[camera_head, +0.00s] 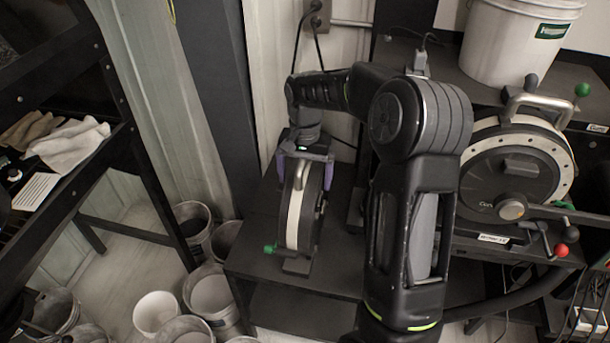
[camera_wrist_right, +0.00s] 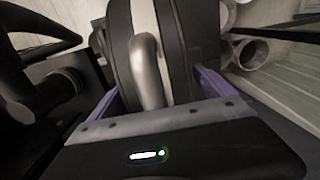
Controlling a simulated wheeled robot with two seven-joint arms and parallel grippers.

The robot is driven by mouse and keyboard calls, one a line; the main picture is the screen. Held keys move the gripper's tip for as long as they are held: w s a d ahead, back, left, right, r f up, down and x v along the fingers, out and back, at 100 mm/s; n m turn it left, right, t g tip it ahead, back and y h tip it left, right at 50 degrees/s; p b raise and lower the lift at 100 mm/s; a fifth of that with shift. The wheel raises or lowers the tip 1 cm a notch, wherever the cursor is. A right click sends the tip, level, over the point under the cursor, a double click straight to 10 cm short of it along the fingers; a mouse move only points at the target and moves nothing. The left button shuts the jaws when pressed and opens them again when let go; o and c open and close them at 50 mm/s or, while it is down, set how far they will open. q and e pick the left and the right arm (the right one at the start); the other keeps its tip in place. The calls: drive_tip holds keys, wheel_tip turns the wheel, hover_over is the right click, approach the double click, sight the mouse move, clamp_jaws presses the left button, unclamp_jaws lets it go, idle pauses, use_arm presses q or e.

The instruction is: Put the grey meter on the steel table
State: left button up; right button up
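A narrow dark grey meter (camera_head: 293,222) with a pale band and a steel handle stands edge-on on a low black bench (camera_head: 250,262). It also shows in the right wrist view (camera_wrist_right: 121,50), its handle (camera_wrist_right: 150,72) close to the palm. My right gripper (camera_head: 305,172) is above it, with purple fingers spread on either side of its top and handle. The fingers look open; I see no clear grip. A second round meter (camera_head: 515,165) with a pale drilled ring faces forward at the right. I cannot tell which surface is the steel table. My left gripper is not in view.
A black frame table (camera_head: 60,190) at the left holds pale gloves (camera_head: 68,146) and a white card (camera_head: 35,191). Several buckets (camera_head: 211,294) stand on the floor between it and the bench. A white bucket (camera_head: 515,45) is on the back-right shelf. A dark post (camera_head: 222,90) rises behind the bench.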

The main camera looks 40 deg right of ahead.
drive_tip(key=shift+o, duration=0.4)
wheel_tip(320, 180, up, 12)
drive_tip(key=shift+r+b, duration=0.1)
drive_tip(key=shift+b, duration=0.2)
idle(0.7)
